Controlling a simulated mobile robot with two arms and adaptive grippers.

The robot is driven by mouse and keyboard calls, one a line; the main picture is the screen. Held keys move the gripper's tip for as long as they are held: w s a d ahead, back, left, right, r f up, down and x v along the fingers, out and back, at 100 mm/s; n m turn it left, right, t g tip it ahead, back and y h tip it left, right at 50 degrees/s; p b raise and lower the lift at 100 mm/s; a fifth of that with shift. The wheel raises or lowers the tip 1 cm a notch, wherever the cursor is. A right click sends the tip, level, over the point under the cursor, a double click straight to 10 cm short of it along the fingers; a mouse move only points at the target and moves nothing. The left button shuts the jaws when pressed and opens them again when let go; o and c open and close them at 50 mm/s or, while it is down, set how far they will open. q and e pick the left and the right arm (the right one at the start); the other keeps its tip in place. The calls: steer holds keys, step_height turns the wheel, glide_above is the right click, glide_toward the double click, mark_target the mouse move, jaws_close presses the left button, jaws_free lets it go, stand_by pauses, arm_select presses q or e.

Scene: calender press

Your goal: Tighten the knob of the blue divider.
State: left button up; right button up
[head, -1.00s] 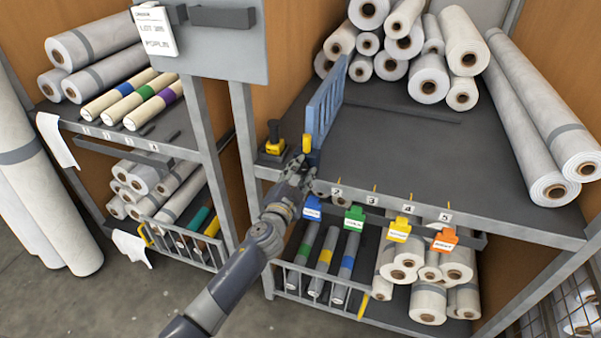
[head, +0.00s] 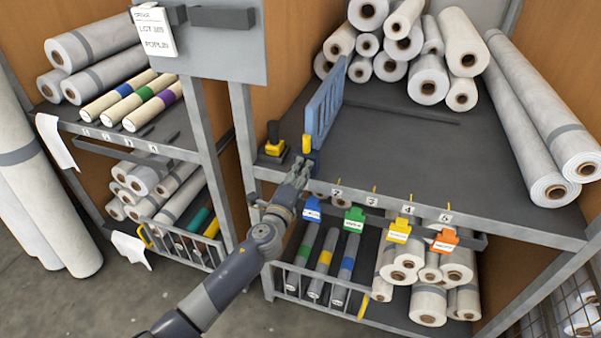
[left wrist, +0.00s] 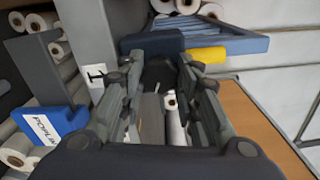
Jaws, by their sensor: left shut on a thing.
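The blue divider (head: 324,103) stands upright at the left end of the wide shelf in the head view, with a yellow part (head: 307,143) at its front end. My left gripper (head: 301,173) is at the shelf's front edge, just below that end. In the left wrist view the divider (left wrist: 240,43) and its yellow part (left wrist: 207,56) lie beyond the fingers. There my left gripper (left wrist: 158,70) has its fingers on either side of a dark knob (left wrist: 159,73) and is shut on it. In the head view the gripper mostly hides the knob. My right gripper is not in view.
A small yellow-and-black block (head: 273,143) stands left of the divider. Blue (head: 312,207), green (head: 355,217), yellow (head: 399,229) and orange (head: 445,240) tags hang along the front edge. The wide shelf (head: 400,150) is mostly clear right of the divider. White rolls lie at its back and right.

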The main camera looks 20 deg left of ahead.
arm_select(q)
steer(key=m, duration=0.3)
steer(key=shift+f+m, duration=0.1)
steer(key=shift+m, duration=0.2)
steer(key=shift+m+p, duration=0.5)
steer(key=shift+m, duration=1.3)
steer(key=o, duration=1.1)
steer(key=s, duration=1.2)
steer(key=shift+a, duration=0.3)
